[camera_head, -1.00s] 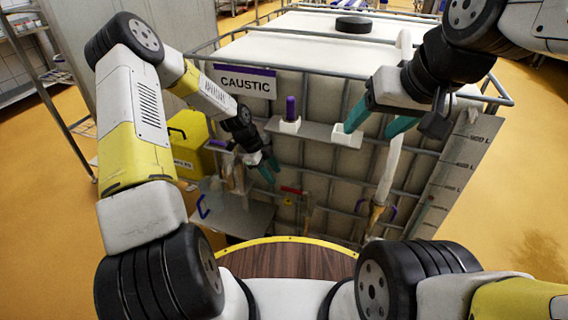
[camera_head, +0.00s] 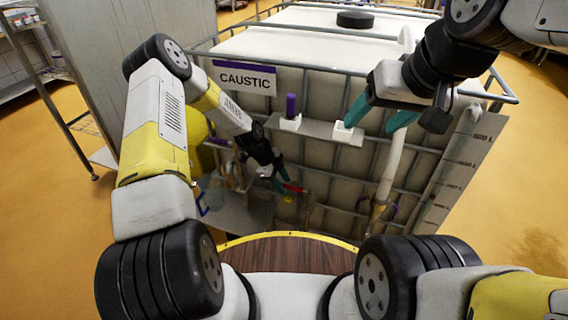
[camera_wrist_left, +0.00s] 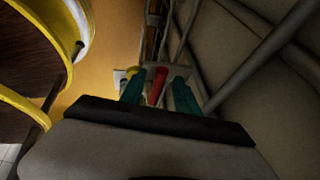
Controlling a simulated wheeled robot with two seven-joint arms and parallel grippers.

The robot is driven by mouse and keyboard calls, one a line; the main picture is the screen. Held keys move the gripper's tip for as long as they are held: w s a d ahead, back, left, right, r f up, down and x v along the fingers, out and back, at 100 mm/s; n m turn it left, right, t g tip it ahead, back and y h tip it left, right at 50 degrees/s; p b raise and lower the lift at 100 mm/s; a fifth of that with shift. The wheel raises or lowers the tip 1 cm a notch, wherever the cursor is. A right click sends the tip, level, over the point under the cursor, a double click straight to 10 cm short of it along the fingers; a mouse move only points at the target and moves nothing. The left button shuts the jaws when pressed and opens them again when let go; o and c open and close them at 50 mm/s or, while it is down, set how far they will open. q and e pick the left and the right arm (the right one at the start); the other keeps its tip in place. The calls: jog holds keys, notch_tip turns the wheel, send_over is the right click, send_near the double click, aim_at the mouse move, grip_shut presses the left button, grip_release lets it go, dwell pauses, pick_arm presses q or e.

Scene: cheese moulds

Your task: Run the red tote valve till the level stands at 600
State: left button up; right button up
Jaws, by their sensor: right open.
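The white caged tote (camera_head: 330,60) with a CAUSTIC sign (camera_head: 243,78) stands ahead. Its red valve handle (camera_head: 295,188) is low on the front. My left gripper (camera_head: 278,178) is close beside the handle. In the left wrist view its teal fingers (camera_wrist_left: 160,92) are apart, with the red handle (camera_wrist_left: 157,84) showing between them; I cannot tell whether they touch it. A graduated level plate (camera_head: 462,165) is on the tote's right side; its figures are too small to read surely. My right gripper (camera_head: 380,116) is open and empty in front of the tote's upper right.
A small shelf (camera_head: 318,128) on the tote front carries a purple-topped item (camera_head: 290,107) in a white holder and an empty-looking white holder (camera_head: 343,133). A pale hose (camera_head: 391,165) hangs at right. A grey side tray (camera_head: 238,213) and partly hidden yellow container (camera_head: 197,130) are left.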

pick_arm(q)
grip_shut()
dwell(1.4)
